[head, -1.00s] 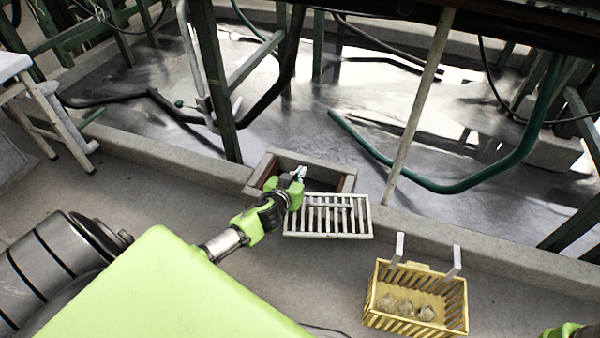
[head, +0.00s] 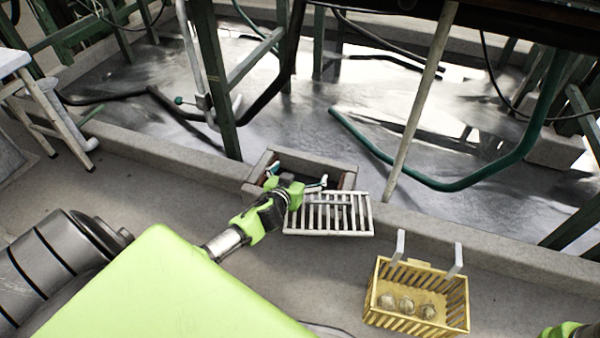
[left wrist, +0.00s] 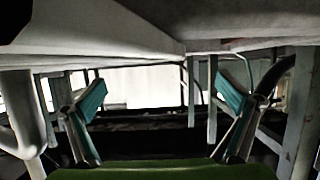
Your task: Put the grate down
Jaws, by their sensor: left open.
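The grate (head: 328,232), a pale slatted rectangle, lies in front of the open drain pit (head: 268,158), overlapping its front right side. I cannot tell whether it lies flat or leans slightly on the pit's rim. My left gripper (head: 297,178) is over the pit, at the grate's upper left corner. Its two fingers are spread wide with nothing between them. The left wrist view also shows the spread, empty fingers (left wrist: 163,95); the grate cannot be made out there.
A yellow basket (head: 375,318) with several pale round things stands on the floor to the right of the grate. A low concrete kerb (head: 170,152) runs past the pit. A pale pole (head: 420,105) and a green hose (head: 400,178) are behind. Floor left of the basket is clear.

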